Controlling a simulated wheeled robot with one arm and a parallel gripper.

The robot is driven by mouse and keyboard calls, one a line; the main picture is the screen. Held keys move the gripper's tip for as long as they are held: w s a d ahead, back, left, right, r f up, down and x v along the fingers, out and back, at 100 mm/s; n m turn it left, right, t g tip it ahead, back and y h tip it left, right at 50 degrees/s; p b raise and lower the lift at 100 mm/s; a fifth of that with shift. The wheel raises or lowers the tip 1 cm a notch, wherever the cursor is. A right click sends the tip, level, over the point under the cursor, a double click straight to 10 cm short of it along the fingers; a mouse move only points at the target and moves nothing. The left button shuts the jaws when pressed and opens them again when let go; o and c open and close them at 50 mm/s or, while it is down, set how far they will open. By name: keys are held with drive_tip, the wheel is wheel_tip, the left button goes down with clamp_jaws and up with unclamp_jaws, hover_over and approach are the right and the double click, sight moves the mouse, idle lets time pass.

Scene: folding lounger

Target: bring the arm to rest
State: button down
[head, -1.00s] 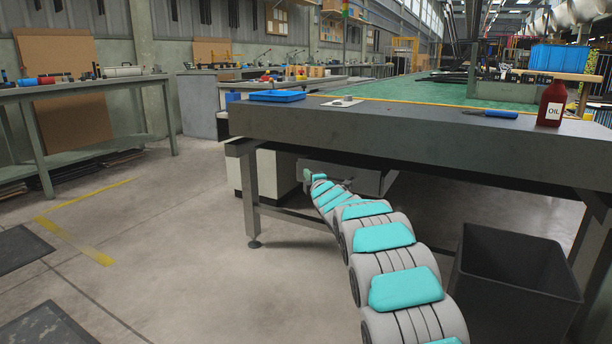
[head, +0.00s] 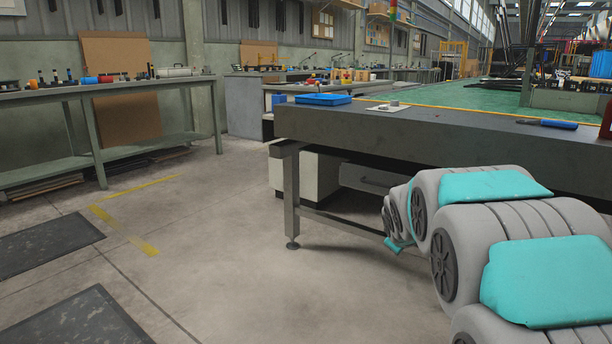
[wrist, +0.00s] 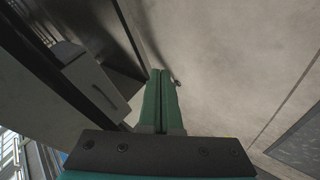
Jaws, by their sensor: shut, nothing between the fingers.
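My gripper (wrist: 160,72) shows in the wrist view with its two green fingers pressed together and nothing between them. Below the fingertips is bare concrete floor. In the head view my grey arm with teal pads is at the lower right, in front of the workbench (head: 440,138). The arm bends down in front of the bench; its far end is small and partly hidden by its nearer links, so I cannot make out the fingers there.
On the bench are a blue tray (head: 323,99) and a blue-handled tool (head: 547,123). Dark mats (head: 45,243) lie at left. The floor between is clear.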

drive_tip(key=s+a+f+m+g+y, duration=0.1)
drive_tip(key=s+a+f+m+g, duration=0.2)
drive_tip(key=s, duration=1.2)
drive_tip(key=s+a+f+m+g+y, duration=0.15)
drive_tip(key=s+g, duration=0.25)
drive_tip(key=s, duration=1.2)
drive_tip(key=s+a+f+m+g, duration=0.3)
drive_tip(key=s+f, duration=0.1)
drive_tip(key=s, duration=1.1)
wheel_tip(320, 180, up, 13)
drive_tip(key=p, duration=1.2)
drive_tip(key=shift+s+p, duration=0.3)
drive_tip(key=shift+p, duration=0.1)
